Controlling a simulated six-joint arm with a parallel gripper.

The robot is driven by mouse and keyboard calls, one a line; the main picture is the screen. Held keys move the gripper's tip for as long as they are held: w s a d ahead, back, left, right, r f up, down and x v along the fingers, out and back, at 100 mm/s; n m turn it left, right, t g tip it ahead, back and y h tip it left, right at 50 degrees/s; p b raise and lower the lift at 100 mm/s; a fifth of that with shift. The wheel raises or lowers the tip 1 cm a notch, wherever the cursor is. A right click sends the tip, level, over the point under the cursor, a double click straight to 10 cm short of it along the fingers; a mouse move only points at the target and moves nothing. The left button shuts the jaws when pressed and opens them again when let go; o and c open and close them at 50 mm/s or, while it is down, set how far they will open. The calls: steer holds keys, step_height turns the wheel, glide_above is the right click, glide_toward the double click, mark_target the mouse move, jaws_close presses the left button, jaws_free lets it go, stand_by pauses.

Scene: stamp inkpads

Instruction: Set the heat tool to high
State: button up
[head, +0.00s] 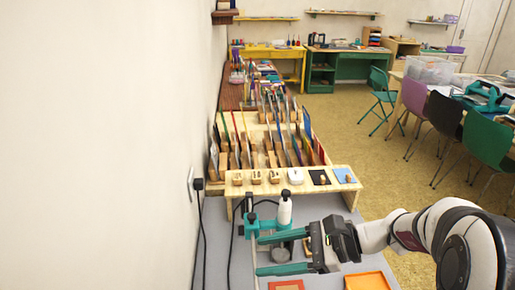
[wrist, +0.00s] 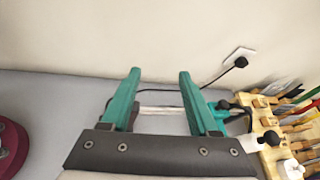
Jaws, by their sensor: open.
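My gripper (head: 258,255) is open, its two teal fingers apart and pointing left over the grey table. In the wrist view my gripper (wrist: 160,72) has nothing clamped in it. A teal and black device (head: 251,224), apparently the heat tool, stands just beyond the fingers near the black cord. In the wrist view a teal and black part (wrist: 226,106) shows just right of the right finger. A pale metallic bar (wrist: 162,110) shows between the fingers, partly hidden by them. I cannot make out a heat switch or its setting.
A wooden rack (head: 270,187) with stamps and pads stands behind. A white bottle (head: 285,208) stands close to the fingers. A black cord runs from the wall plug (head: 197,184). Red (head: 286,285) and orange (head: 367,281) pads lie in front. The grey table's left side is mostly clear.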

steer(key=w+d+f+m+t, duration=0.3)
steer(key=w+d+m+t, duration=0.65)
steer(key=w+d, duration=0.4)
steer(key=x, duration=1.2)
steer(key=shift+w+a+r, duration=0.15)
steer(key=shift+a+r, duration=0.05)
steer(key=shift+a, duration=0.2)
steer(key=shift+n, duration=0.25)
jaws_close()
